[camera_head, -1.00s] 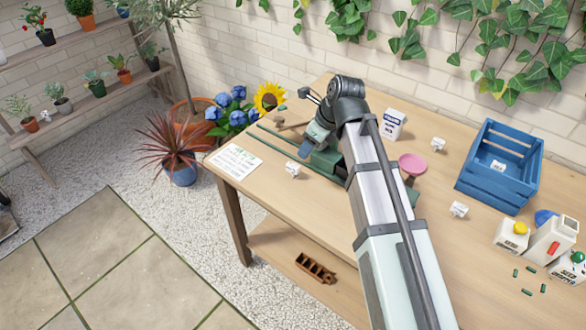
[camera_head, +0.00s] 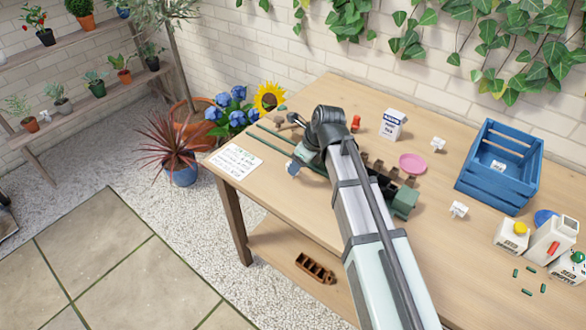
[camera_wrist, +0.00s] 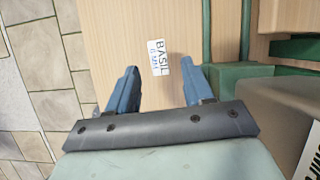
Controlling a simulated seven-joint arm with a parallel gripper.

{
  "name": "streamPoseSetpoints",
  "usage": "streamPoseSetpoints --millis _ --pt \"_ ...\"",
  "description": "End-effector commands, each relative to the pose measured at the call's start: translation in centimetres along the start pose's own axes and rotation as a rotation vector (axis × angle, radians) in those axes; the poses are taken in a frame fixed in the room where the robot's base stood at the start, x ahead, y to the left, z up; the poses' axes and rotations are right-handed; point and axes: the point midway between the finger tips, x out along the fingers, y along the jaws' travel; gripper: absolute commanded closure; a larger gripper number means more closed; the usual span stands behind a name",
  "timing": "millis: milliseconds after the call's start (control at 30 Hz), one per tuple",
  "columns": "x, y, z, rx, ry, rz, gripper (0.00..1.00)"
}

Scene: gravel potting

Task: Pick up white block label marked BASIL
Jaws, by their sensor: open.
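The white block marked BASIL (camera_wrist: 160,57) lies on the wooden table in the wrist view, its lettering running lengthwise and a second, unreadable line beside it. It lies just beyond and between the fingertips of my gripper (camera_wrist: 160,70). The two blue fingers are spread apart with nothing between them.
Other white blocks (camera_head: 438,143) lie on the table and in the blue crate (camera_head: 470,186). A green tray (camera_head: 403,203) with dark cells lies partly under my arm. A paper sheet (camera_head: 235,160) lies at left. Cartons (camera_head: 512,236) stand at right.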

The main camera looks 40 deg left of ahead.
Motion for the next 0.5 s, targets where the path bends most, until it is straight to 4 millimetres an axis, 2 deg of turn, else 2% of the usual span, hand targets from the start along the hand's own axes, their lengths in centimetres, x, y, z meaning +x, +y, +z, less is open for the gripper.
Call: streamPoseSetpoints --millis 400,500 --pt "4.3 -0.1 -0.1 0.0 0.001 0.002 0.49" --pt "4.9 -0.1 -0.1 0.0 0.0 0.001 0.49"
